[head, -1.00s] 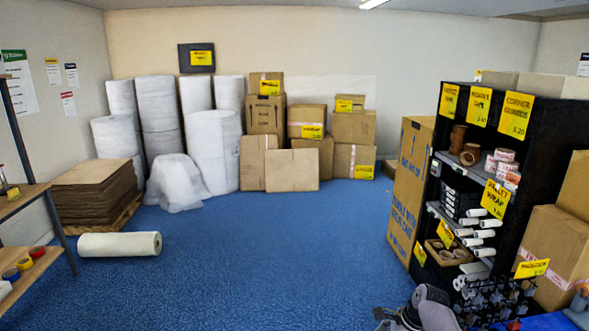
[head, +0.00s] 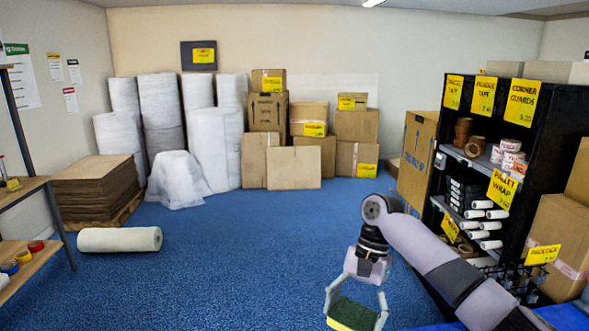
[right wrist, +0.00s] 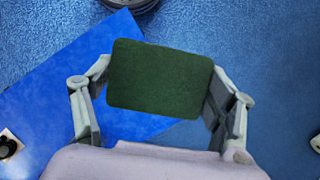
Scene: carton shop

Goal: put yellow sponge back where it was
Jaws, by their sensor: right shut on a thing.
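The yellow sponge (head: 350,315) has a dark green scouring face and a yellow edge low in the head view. My right gripper (head: 356,304) is shut on it, one finger on each side, and holds it in the air at the lower centre right. In the right wrist view the sponge's green face (right wrist: 158,79) sits between both fingers of the right gripper (right wrist: 160,95). Blue floor and a brighter blue surface (right wrist: 60,105) show behind it. My left gripper is in neither view.
A black shelf unit (head: 544,115) with tape, rolls and price signs stands at the right, beside a tall carton (head: 415,160). A wooden shelf (head: 22,192) is at the left. A white roll (head: 120,239) lies on the floor. The middle floor is clear.

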